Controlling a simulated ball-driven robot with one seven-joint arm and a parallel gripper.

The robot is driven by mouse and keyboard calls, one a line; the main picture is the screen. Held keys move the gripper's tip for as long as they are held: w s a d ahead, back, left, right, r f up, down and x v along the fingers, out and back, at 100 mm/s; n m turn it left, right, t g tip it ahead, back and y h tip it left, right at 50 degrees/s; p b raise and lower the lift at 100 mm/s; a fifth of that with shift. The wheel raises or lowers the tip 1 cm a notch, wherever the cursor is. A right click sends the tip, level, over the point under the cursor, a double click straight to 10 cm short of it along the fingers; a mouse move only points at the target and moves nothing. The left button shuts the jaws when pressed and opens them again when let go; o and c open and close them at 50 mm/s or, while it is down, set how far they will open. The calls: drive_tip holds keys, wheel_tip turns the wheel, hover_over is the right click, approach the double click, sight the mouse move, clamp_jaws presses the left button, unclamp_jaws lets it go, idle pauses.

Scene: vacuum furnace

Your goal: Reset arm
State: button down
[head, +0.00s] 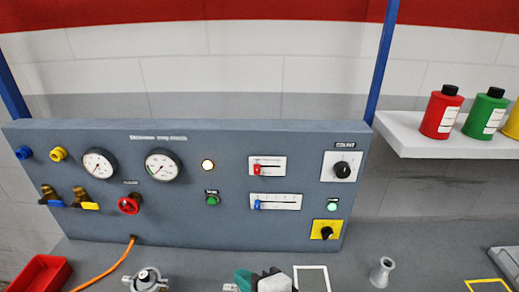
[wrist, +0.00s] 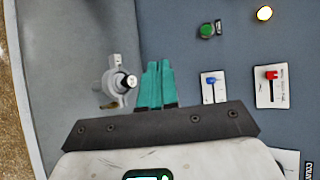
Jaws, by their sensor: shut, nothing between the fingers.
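My gripper (wrist: 157,84) shows in the wrist view with its two teal fingers together and nothing between them. In the head view only part of my gripper (head: 245,279) shows at the bottom edge, in front of the grey control panel (head: 230,225). The gripper is apart from the panel's sliders and knobs in the head view. In the wrist view a grey metal fitting with a black knob (wrist: 118,82) appears just left of the fingertips; I cannot tell the gap in depth. Most of my arm is out of view.
A red bin (head: 42,274), an orange hose (head: 103,272) and a grey flared piece (head: 382,271) are on the bench. Bottles (head: 441,112) stand on a shelf.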

drive_tip(key=s+d+f+n+g+h, duration=0.1)
drive_tip(key=s+d+f+n+h, duration=0.1)
drive_tip(key=d+f, duration=0.3)
drive_tip(key=s+d+f+n+g+h+b, duration=0.1)
drive_tip(key=s+d+f+n, duration=0.1)
drive_tip(key=d+f, duration=0.3)
drive_tip(key=s+d+f+n+g+h+b, duration=0.1)
drive_tip(key=s+d+f+n+h, duration=0.1)
drive_tip(key=d+f, duration=0.3)
drive_tip(key=shift+s+d+n+g+h, duration=0.2)
drive_tip(key=shift+s+d, duration=0.25)
drive_tip(key=shift+d, duration=0.35)
drive_tip(key=shift+s+d+n+g+h, duration=0.15)
drive_tip(key=shift+s+d, duration=0.25)
drive_tip(key=shift+d, duration=0.4)
drive_tip(key=s+d+f+n+g+h, duration=0.1)
drive_tip(key=s+d+f+n+g, duration=0.1)
drive_tip(key=s+d, duration=0.3)
drive_tip(key=s+d+f+n+g+h+b, duration=0.1)
drive_tip(key=s+d+f+n+g, duration=0.2)
drive_tip(key=s, duration=0.8)
drive_tip(key=d+f+n, duration=0.1)
drive_tip(key=d+f, duration=0.1)
drive_tip(key=d, duration=0.1)
drive_tip(key=shift+s+d+f, duration=0.15)
drive_tip(key=shift+d+f, duration=0.05)
drive_tip(key=shift+f, duration=0.05)
